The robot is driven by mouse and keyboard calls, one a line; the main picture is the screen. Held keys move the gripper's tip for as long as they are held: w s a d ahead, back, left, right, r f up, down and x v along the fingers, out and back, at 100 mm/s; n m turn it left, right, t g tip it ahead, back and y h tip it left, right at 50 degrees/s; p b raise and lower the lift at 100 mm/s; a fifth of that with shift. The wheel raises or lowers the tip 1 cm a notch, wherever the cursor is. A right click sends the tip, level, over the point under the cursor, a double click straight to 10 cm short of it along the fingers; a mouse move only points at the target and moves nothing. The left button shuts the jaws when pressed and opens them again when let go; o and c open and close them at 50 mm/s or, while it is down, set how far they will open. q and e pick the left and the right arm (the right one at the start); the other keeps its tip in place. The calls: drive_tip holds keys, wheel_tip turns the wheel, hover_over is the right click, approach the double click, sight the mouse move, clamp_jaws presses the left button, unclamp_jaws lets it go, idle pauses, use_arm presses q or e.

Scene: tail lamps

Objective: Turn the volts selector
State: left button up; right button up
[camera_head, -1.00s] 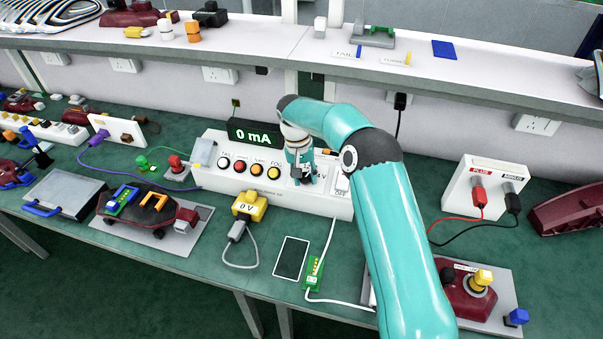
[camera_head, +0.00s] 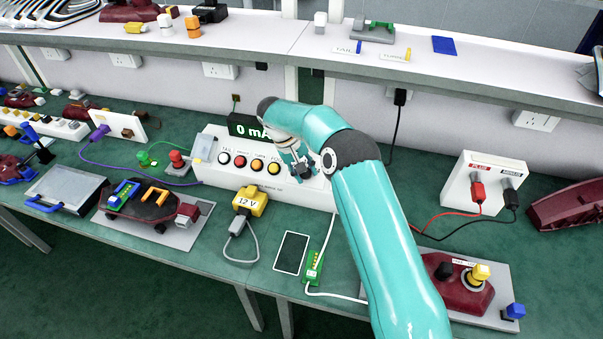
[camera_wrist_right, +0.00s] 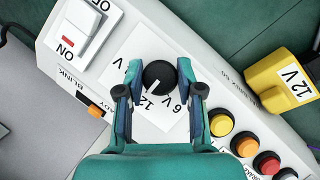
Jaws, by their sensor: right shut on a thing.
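The volts selector is a black round knob (camera_wrist_right: 160,73) with a white pointer line, on a white panel with 12 V and 6 V marks. The pointer faces the 12 mark. My right gripper (camera_wrist_right: 159,81) is shut on the knob, one finger on each side. My left gripper is not in view.
Several coloured buttons (camera_head: 248,164) line the box. A dark display (camera_head: 243,127) stands behind. A phone-like slab (camera_head: 291,253) lies in front.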

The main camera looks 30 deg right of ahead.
drive_tip(key=shift+w+d+r, duration=0.1)
drive_tip(key=shift+w+r, duration=0.15)
drive_tip(key=shift+r, duration=0.05)
drive_tip(key=o, duration=1.1)
drive_tip(key=shift+f, duration=0.15)
drive_tip(key=shift+o, duration=0.3)
drive_tip(key=shift+s, duration=0.1)
drive_tip(key=v, duration=1.2)
drive_tip(key=shift+a+f, duration=0.15)
drive_tip(key=shift+a, duration=0.05)
